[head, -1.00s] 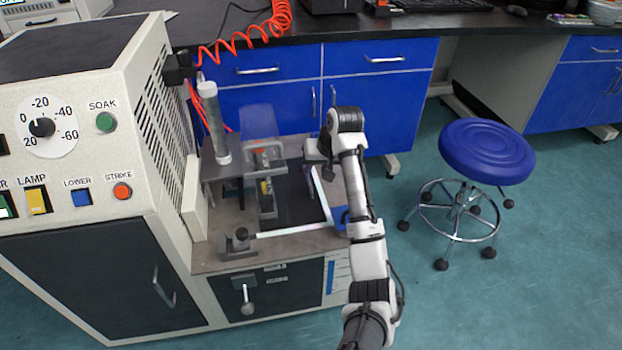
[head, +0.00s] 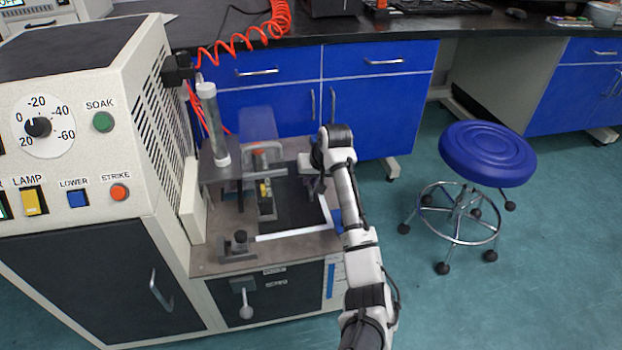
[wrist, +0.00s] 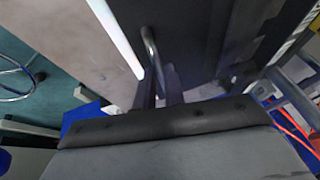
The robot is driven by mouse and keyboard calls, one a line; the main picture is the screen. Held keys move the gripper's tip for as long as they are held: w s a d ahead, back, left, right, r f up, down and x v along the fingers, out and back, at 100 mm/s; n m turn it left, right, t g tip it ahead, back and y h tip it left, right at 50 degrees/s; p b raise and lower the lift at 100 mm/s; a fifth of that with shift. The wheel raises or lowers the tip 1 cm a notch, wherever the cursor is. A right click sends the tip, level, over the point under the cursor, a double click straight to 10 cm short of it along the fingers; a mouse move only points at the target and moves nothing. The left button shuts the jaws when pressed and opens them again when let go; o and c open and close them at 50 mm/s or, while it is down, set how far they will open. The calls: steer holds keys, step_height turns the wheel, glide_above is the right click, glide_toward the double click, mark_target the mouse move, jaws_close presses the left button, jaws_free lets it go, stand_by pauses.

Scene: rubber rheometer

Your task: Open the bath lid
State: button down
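The bath lid (head: 290,208) looks like a dark flat panel in the top of the machine, with a white strip along its front and right edges. Its dark surface also fills the upper middle of the wrist view (wrist: 195,35). A grey bar handle (wrist: 149,42) stands on it near the white strip. My gripper (head: 312,182) is low over the lid's right part. In the wrist view its two fingers (wrist: 160,92) stand on either side of the near end of the handle. Whether they touch or squeeze the handle cannot be made out.
A clear upright cylinder (head: 214,125) and a transparent guard (head: 258,125) stand left of and behind the lid. A clamp-like block (head: 239,243) sits at the front left corner. A blue stool (head: 487,153) stands on open floor to the right.

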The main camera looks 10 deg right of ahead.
steer(key=shift+d, duration=0.1)
steer(key=shift+d+r, duration=0.1)
steer(key=shift+d, duration=0.15)
steer(key=w+d+p, duration=0.2)
steer(key=d+p, duration=0.2)
steer(key=d, duration=1.2)
steer(key=c, duration=1.5)
jaws_free()
steer(key=shift+s, duration=0.1)
steer(key=p+v, duration=0.2)
steer(key=v, duration=1.1)
steer(key=shift+r, duration=0.3)
